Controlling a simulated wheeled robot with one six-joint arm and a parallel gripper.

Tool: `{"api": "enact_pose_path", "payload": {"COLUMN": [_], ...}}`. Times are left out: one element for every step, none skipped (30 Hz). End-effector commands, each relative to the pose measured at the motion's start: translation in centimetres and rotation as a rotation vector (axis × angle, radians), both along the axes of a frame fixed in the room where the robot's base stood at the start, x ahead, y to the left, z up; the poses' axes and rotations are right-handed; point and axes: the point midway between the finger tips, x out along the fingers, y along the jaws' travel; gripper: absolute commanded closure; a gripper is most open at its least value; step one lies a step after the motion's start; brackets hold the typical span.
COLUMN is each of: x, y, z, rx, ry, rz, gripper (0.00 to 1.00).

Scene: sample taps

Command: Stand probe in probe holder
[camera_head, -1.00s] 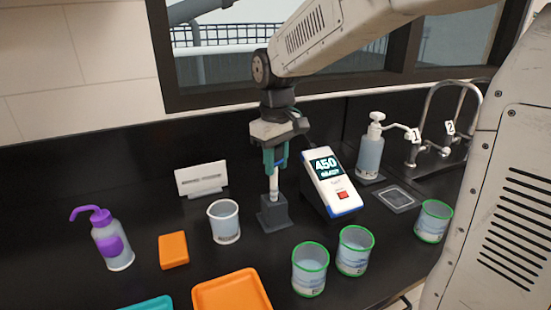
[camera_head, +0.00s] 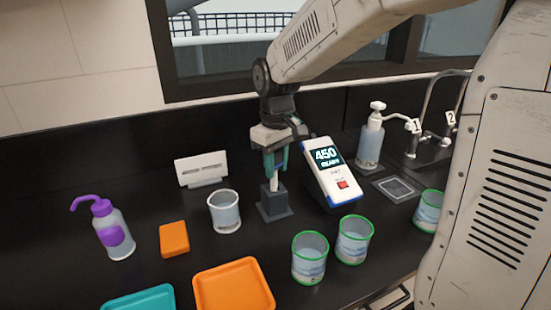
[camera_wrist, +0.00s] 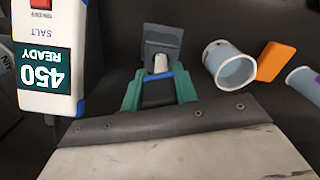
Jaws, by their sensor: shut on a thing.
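In the wrist view, my green gripper fingers (camera_wrist: 160,93) are shut on the probe, whose white part (camera_wrist: 160,64) shows just beyond a blue band. The holder (camera_wrist: 162,40) shows behind it. How deep the probe sits in the holder is hidden.
The meter (camera_head: 330,175), reading 450 READY, stands close right of the holder. A white-rimmed beaker (camera_head: 225,212) is close left. Green-rimmed beakers (camera_head: 309,258) stand in front. An orange tray (camera_head: 233,290), orange block (camera_head: 174,239) and purple-capped bottle (camera_head: 112,230) are left. A pump bottle (camera_head: 370,145) is behind right.

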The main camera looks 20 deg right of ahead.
Motion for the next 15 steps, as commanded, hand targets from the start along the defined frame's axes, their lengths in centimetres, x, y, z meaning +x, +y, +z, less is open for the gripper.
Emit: {"api": "enact_pose_path", "payload": {"x": [0.0, 0.0, 0.0, 0.0, 0.0, 0.0, 0.0, 0.0, 0.0, 0.0, 0.0, 0.0, 0.0, 0.0, 0.0], "y": [0.0, 0.0, 0.0, 0.0, 0.0, 0.0, 0.0, 0.0, 0.0, 0.0, 0.0, 0.0, 0.0, 0.0, 0.0], "z": [-0.3, -0.4, -0.6, -0.8, -0.9, -1.1, -1.3, -1.4, -1.6, -1.8, -1.9, -2.1, -2.2, -2.3, -2.4], "rx": [0.0, 0.0, 0.0, 0.0, 0.0, 0.0, 0.0, 0.0, 0.0, 0.0, 0.0, 0.0, 0.0, 0.0, 0.0], "ry": [0.001, 0.0, 0.0, 0.0, 0.0, 0.001, 0.001, 0.001, 0.001, 0.0, 0.0, 0.0, 0.0, 0.0, 0.0], "rz": [0.0, 0.0, 0.0, 0.0, 0.0, 0.0, 0.0, 0.0, 0.0, 0.0, 0.0, 0.0, 0.0, 0.0, 0.0], "gripper": [0.91, 0.91, 0.91, 0.91, 0.91, 0.91, 0.91, 0.91, 0.91, 0.91, 0.91, 0.91, 0.91, 0.91, 0.91]}}
